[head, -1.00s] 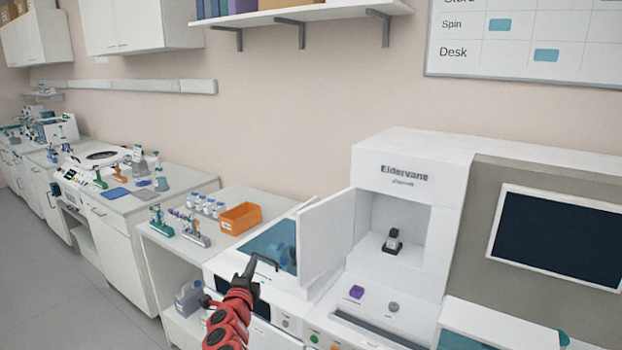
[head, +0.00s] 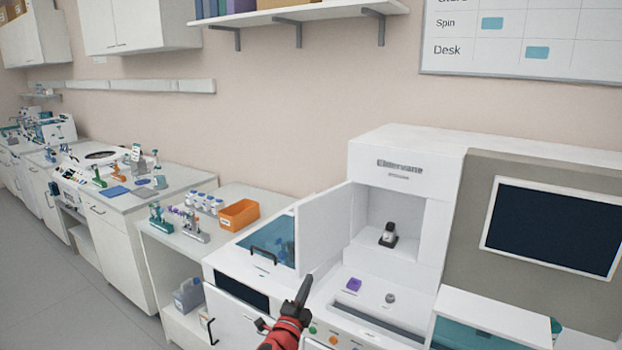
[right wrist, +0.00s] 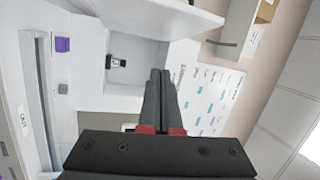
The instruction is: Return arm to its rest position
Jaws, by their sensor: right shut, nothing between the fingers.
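My right gripper (head: 302,292) is in the lower middle of the head view, in front of the white analyzer, its fingers pointing up. Its fingers also show in the right wrist view (right wrist: 160,78), shut together with nothing between them. The white analyzer (head: 405,158) has its door (head: 325,228) swung open to the left. A small black holder (head: 388,236) with a pale top stands inside its chamber, and it shows in the right wrist view (right wrist: 117,62) too. The gripper is apart from the chamber. My left gripper is not in view.
A purple block (head: 354,285) and a grey knob (head: 390,298) sit on the analyzer's front ledge. To the left are a blue-lidded unit (head: 272,245) and a bench with an orange bin (head: 239,214) and tube racks. A dark screen (head: 553,229) is on the right. Floor is clear at lower left.

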